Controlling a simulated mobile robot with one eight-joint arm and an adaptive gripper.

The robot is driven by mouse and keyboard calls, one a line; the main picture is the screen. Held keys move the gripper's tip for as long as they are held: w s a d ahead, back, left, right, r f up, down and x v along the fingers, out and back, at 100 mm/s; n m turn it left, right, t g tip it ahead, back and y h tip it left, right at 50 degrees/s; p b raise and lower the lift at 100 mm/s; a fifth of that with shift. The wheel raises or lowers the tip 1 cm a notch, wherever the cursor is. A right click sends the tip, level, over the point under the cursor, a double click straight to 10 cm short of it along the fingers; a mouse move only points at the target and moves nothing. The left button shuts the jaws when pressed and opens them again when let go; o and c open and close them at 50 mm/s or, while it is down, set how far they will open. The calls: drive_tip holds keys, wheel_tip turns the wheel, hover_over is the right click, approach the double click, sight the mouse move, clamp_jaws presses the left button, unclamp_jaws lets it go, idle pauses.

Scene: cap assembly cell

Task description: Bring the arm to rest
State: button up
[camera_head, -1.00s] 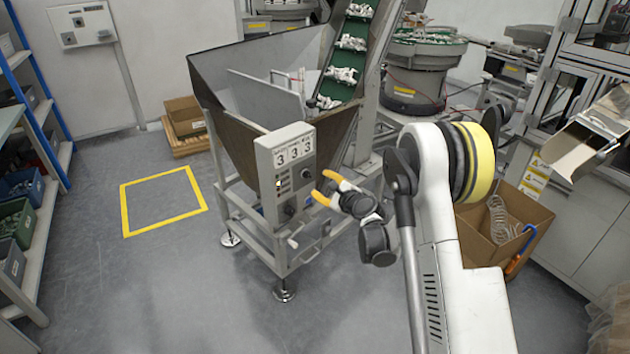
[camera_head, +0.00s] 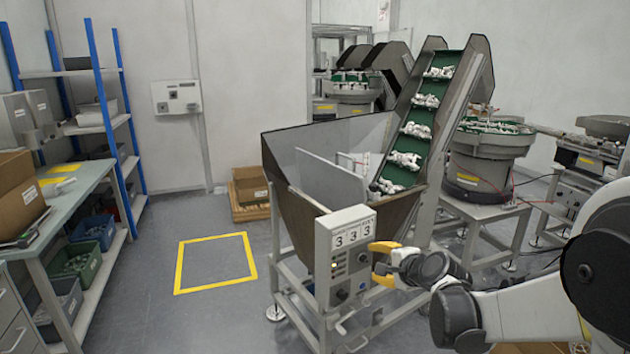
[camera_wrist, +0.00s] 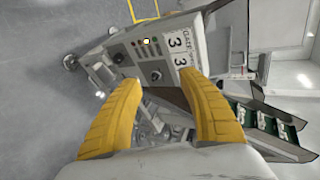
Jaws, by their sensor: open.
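My gripper (camera_head: 378,263) has yellow fingers and is open, with nothing between them. In the head view it is in front of the control panel (camera_head: 345,258) of the hopper machine, just right of its lower part; I cannot tell whether it touches. In the wrist view the two yellow fingers of my gripper (camera_wrist: 165,90) stand apart, and the control panel (camera_wrist: 150,55) with its knobs and number plates shows beyond them. My arm reaches in from the lower right of the head view.
A metal hopper (camera_head: 285,165) with a green conveyor (camera_head: 424,120) stands ahead. A bowl feeder (camera_head: 488,150) is to its right. A workbench (camera_head: 75,200) and blue-posted shelf are at left. A yellow floor square (camera_head: 215,262) is empty, with clear floor around it.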

drive_tip(key=s+r+n+g+h, duration=0.1)
drive_tip(key=s+n, duration=0.6)
drive_tip(key=s, duration=1)
drive_tip(key=s+d+r+n+g+h, duration=0.1)
drive_tip(key=s+n+g+h, duration=0.2)
drive_tip(key=s+n, duration=0.4)
drive_tip(key=s, duration=0.9)
drive_tip(key=shift+s+d+n+g, duration=0.3)
drive_tip(key=shift+s+n+g, duration=0.05)
drive_tip(key=shift+n+g, duration=0.05)
